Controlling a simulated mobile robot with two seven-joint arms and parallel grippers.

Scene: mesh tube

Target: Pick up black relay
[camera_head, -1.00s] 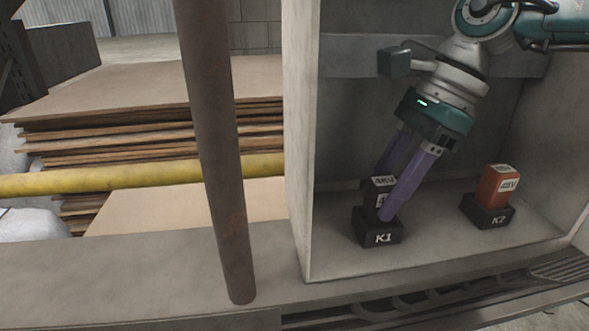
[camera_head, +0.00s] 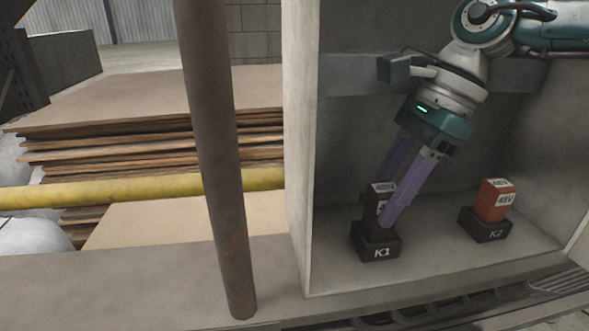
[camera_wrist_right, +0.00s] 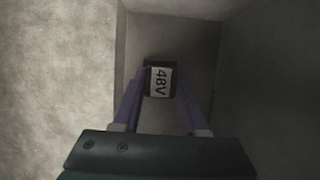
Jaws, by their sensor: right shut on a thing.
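The black relay (camera_head: 379,200) with a white 48V label stands in the black socket marked K1 (camera_head: 376,244), inside the open grey box. It also shows in the right wrist view (camera_wrist_right: 159,79), between the purple fingers. My right gripper (camera_head: 383,212) reaches down from the upper right and is shut on the black relay, one finger on each side. One finger covers part of the relay's right side. The relay's lower end is at the socket; I cannot tell whether it is lifted at all. My left gripper is not in view.
An orange relay (camera_head: 494,201) labelled 48V stands in the socket K2 (camera_head: 486,228) to the right. The box's left wall (camera_head: 302,150) is close to the left of K1. A brown upright pole (camera_head: 219,160) and a yellow pipe (camera_head: 120,191) are outside the box.

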